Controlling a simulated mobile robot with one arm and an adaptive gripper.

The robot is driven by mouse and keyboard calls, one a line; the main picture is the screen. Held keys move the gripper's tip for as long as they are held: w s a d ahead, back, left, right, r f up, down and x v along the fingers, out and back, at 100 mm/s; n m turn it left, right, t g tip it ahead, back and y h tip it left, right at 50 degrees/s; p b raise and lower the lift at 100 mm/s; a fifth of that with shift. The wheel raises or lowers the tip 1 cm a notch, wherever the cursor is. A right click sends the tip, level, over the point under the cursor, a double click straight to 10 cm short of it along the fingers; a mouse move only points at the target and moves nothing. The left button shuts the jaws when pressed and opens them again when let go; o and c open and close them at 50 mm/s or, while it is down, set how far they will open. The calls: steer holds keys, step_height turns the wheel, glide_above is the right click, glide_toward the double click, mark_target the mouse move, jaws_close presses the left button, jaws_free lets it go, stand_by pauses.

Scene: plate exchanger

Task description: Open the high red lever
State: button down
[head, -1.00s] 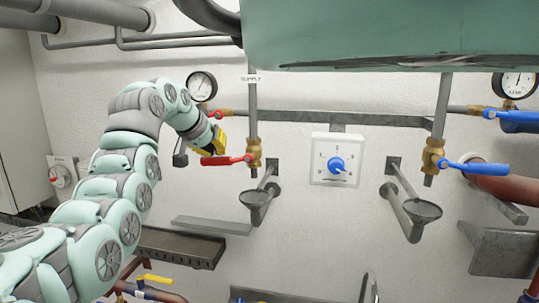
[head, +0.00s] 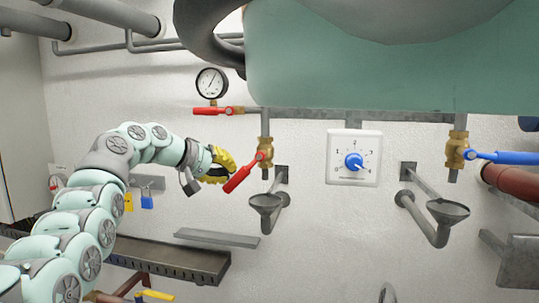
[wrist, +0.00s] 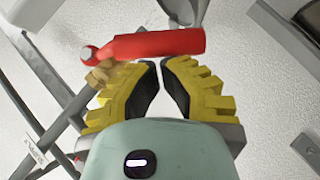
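The high red lever (head: 207,110) sits under the pressure gauge and lies about level, pointing left from its small brass valve. A lower red lever (head: 240,177) slants down to the left from a brass valve (head: 265,152). My gripper (head: 232,168) is just left of this lower lever, below the high one. In the wrist view a red lever (wrist: 155,44), seemingly the lower one, lies across just beyond the fingertips (wrist: 159,64). I cannot tell whether they touch it.
The gauge (head: 211,83) is above the high lever. A large green tank (head: 350,75) overhangs the upper right. A white dial box (head: 353,158) and a blue lever (head: 505,157) are to the right. A drain funnel (head: 266,203) and a grey shelf (head: 216,238) stand below.

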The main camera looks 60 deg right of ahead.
steer(key=shift+s+d+f+n+g+h+b, duration=0.1)
steer(key=shift+s+f+n+g+h+b, duration=0.25)
steer(key=shift+f, duration=0.2)
steer(key=shift+s+d+f+n+g+h+b, duration=0.1)
steer(key=shift+s+f+n+g+h+b, duration=0.15)
steer(key=shift+f+g, duration=0.25)
steer(key=shift+s+f+g, duration=0.1)
steer(key=shift+s+g, duration=0.05)
steer(key=shift+g, duration=0.1)
